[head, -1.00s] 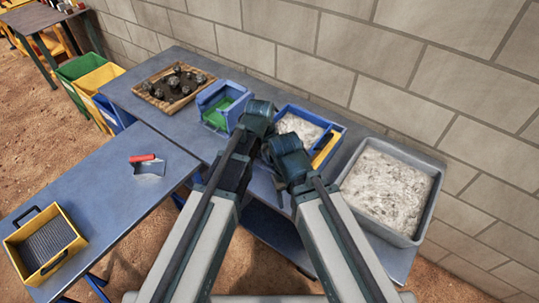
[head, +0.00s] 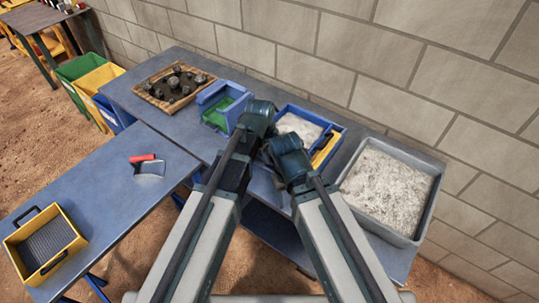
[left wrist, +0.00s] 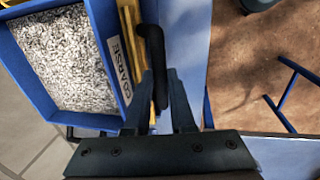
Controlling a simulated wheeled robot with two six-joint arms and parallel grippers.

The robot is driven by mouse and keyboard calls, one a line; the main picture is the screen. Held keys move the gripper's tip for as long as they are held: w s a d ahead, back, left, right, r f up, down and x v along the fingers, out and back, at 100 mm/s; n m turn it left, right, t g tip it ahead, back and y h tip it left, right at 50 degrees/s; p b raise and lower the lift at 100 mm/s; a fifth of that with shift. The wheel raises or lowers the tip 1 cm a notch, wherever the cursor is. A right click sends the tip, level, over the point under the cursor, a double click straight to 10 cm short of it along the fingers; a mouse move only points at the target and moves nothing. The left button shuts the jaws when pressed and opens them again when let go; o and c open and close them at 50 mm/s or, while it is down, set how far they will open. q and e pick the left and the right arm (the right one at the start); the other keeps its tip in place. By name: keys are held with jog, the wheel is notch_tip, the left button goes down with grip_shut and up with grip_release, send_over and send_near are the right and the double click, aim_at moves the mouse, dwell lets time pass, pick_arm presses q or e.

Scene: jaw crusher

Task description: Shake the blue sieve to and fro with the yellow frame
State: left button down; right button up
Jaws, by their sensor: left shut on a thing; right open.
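The blue sieve (head: 338,127) holds pale grey grit and sits on the back bench, partly behind my arms. In the left wrist view its blue wall (left wrist: 106,62) bears a label reading COARSE. The yellow frame (head: 325,148) shows along the sieve's right side, and as a strip (left wrist: 131,30) beside the blue wall in the left wrist view. My left gripper (left wrist: 160,95) is shut on a black handle (left wrist: 151,50) at the sieve's side. My right gripper (head: 281,192) is open, below and right of the left wrist, largely hidden by its arm.
A grey tray of pale grit (head: 430,205) stands right of the sieve. A blue bin with green inside (head: 212,97) and a wooden tray of dark stones (head: 150,92) stand left. A yellow sieve (head: 75,222) and red-handled scoop (head: 148,168) lie on the front-left table. A wall is behind.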

pick_arm(q)
jog(key=w+d, duration=0.1)
jog(key=w, duration=0.1)
jog(key=w+d, duration=0.2)
jog(key=shift+w+d, duration=0.2)
jog(key=shift+w, duration=0.15)
jog(key=shift+s+a, duration=0.1)
jog(key=c, duration=0.8)
grip_release()
jog(key=shift+o, duration=0.2)
jog(key=shift+r, duration=0.1)
notch_tip(320, 180, up, 14)
jog(key=s+a+p, duration=0.1)
jog(key=s+p, duration=0.1)
jog(key=p, duration=1.1)
jog(key=shift+a+f+p, duration=0.25)
jog(key=shift+a+p, duration=0.05)
jog(key=shift+p, duration=0.05)
jog(key=shift+s+f, duration=0.1)
